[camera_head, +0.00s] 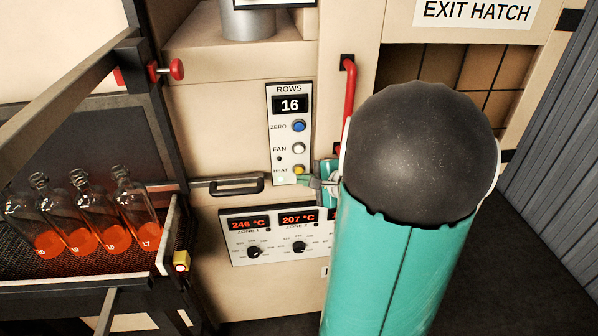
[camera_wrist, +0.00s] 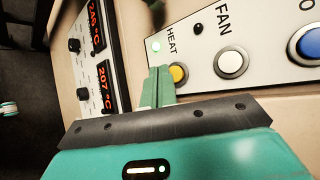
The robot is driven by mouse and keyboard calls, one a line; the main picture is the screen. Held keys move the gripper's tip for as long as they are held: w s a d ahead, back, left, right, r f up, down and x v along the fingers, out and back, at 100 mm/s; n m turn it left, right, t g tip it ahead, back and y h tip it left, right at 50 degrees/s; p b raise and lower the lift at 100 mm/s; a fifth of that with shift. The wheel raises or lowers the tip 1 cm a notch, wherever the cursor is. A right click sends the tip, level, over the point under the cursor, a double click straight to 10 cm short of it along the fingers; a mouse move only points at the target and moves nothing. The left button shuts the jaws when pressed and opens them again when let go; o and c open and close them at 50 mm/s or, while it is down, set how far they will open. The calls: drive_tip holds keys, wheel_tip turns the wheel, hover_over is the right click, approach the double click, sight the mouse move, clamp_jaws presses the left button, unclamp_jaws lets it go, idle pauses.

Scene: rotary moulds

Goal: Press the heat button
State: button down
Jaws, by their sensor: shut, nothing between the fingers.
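The heat button (camera_head: 298,170) is a yellow round button at the bottom of the ROWS panel, labelled HEAT. In the wrist view the heat button (camera_wrist: 178,73) shows beside my fingertips, partly covered by them. A small green light (camera_wrist: 155,47) glows next to the HEAT label. My gripper (camera_head: 302,180) is shut with nothing in it. In the wrist view my gripper (camera_wrist: 160,72) has its fingertips at the heat button's edge. I cannot tell whether they touch it. My teal arm hides the area right of the panel.
Above the heat button are the white fan button (camera_head: 298,148) and the blue zero button (camera_head: 298,125), under a display (camera_head: 290,104) reading 16. A zone panel (camera_head: 275,233) reads 246 °C and 207 °C. A red handle (camera_head: 348,90) and a dark drawer handle (camera_head: 228,184) stick out nearby.

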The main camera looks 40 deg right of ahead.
drive_tip(key=shift+s+a, duration=0.75)
drive_tip(key=shift+s, duration=0.35)
drive_tip(key=shift+s+a, duration=0.75)
drive_tip(key=shift+s, duration=0.35)
